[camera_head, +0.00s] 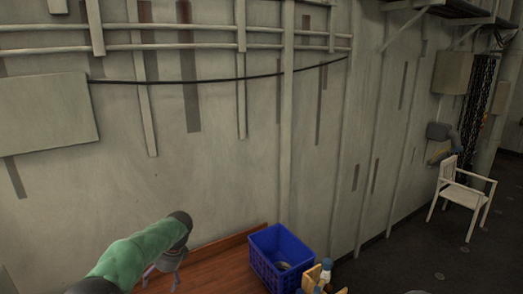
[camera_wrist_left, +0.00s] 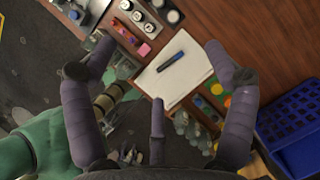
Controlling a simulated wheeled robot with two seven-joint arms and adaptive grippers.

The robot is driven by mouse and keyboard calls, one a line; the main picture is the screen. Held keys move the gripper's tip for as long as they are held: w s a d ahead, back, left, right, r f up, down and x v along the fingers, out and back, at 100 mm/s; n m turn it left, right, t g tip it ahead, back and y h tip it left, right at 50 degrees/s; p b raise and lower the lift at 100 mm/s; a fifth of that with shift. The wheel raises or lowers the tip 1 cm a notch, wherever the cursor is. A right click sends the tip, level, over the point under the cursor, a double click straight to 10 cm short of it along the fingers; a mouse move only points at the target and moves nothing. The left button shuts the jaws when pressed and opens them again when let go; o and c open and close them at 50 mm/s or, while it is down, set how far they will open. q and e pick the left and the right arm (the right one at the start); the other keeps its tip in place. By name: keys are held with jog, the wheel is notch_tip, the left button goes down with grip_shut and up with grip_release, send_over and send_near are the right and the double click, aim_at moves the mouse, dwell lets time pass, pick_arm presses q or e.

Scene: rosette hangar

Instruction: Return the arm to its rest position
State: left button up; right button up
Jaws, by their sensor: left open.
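My left arm (camera_head: 135,258), with a green sleeve, comes in from the lower left of the head view. Its dark wrist is raised over the left part of the brown table (camera_head: 212,268). My left gripper (camera_head: 163,278) hangs below the wrist, partly cut off by the lower edge. In the left wrist view my left gripper (camera_wrist_left: 160,70) has its purple-grey fingers spread wide with nothing between them. Beyond the fingers lies a white sheet or pad (camera_wrist_left: 188,85) with a blue pen (camera_wrist_left: 171,62) on it. My right gripper is in neither view.
A blue crate (camera_head: 262,266) stands on the table, right of my gripper; it also shows in the wrist view (camera_wrist_left: 285,125). A wall stands behind; a white chair (camera_head: 462,187) is far right.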

pick_arm(q)
jog(key=s+d+f+n+h, duration=0.2)
jog(key=s+d+f, duration=0.1)
jog(key=f, duration=0.5)
jog(key=s+d+f+n+h, duration=0.15)
jog(key=s+d+f, duration=0.25)
jog(key=f, duration=0.5)
jog(key=s+d+f+n+h, duration=0.2)
jog(key=s+d+f, duration=0.1)
jog(key=f, duration=0.5)
jog(key=s+d+f+n+h, duration=0.1)
jog(key=s+d+f+n, duration=0.3)
jog(key=s, duration=0.5)
jog(key=s+d+f+n+h, duration=0.1)
jog(key=s+d+f+n, duration=0.1)
jog(key=s+n, duration=0.45)
jog(key=s+d+f+n+h, duration=0.1)
jog(key=s+d+f+n, duration=0.25)
jog(key=s, duration=0.75)
notch_tip(320, 180, down, 21)
jog(key=w+d+m+b, duration=0.1)
jog(key=w+b, duration=0.1)
jog(key=b, duration=2)
jog(key=shift+w+d+r+t, duration=0.2)
jog(key=shift+w+t, duration=0.05)
jog(key=shift+t, duration=0.15)
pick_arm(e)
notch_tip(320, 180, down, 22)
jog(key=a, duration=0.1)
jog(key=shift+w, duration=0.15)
